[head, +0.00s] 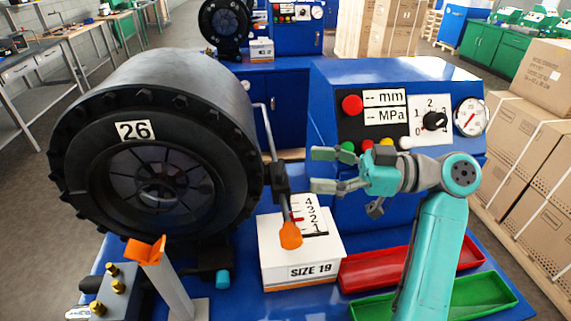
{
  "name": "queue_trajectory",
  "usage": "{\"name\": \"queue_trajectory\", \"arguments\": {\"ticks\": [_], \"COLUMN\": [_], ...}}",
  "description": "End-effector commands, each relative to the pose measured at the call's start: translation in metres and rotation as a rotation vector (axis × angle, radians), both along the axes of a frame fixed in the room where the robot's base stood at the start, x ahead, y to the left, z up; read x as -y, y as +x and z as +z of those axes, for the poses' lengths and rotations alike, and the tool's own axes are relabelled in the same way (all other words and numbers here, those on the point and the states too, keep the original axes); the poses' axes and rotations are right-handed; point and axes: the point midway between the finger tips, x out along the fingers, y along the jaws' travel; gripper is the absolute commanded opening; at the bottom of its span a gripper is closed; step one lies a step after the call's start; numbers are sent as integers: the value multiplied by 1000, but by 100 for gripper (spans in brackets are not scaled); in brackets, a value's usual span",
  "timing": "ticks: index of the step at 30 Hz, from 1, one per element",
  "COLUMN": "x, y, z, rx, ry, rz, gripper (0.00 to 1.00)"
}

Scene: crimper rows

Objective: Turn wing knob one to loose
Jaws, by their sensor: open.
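No part in view carries a label reading wing knob one or loose, so I cannot tell which one it is. A black rotary knob (434,121) sits on a white dial plate numbered 0 to 3 on the control panel. A small teal-ended fitting (222,279) shows low beneath the big black crimper head (160,150) marked 26. My gripper (324,170) is open, its fingers pointing left with nothing between them. It is in front of the panel, just right of a black block (280,177) on a grey rod in the picture.
An orange-tipped lever (290,236) stands at a white SIZE 19 box (298,262). An orange-topped post (148,252) and brass fittings (98,290) are front left. Red (360,273) and green (478,303) trays lie beneath my arm. Cardboard boxes (535,140) stand right.

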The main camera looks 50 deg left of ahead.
Motion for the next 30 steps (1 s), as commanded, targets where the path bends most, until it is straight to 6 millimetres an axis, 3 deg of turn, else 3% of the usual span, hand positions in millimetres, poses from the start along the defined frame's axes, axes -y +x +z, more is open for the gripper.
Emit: {"name": "queue_trajectory", "arguments": {"ticks": [6, 12, 25, 30], "x": [-26, -42, -47, -47], "y": [-30, -47, -53, -52], "z": [-1, 0, 0, 0], "rx": [-1, -1, -1, -1], "ry": [-1, -1, -1, -1], "rz": [2, 1, 0, 0], "gripper": [77, 77, 77, 35]}}
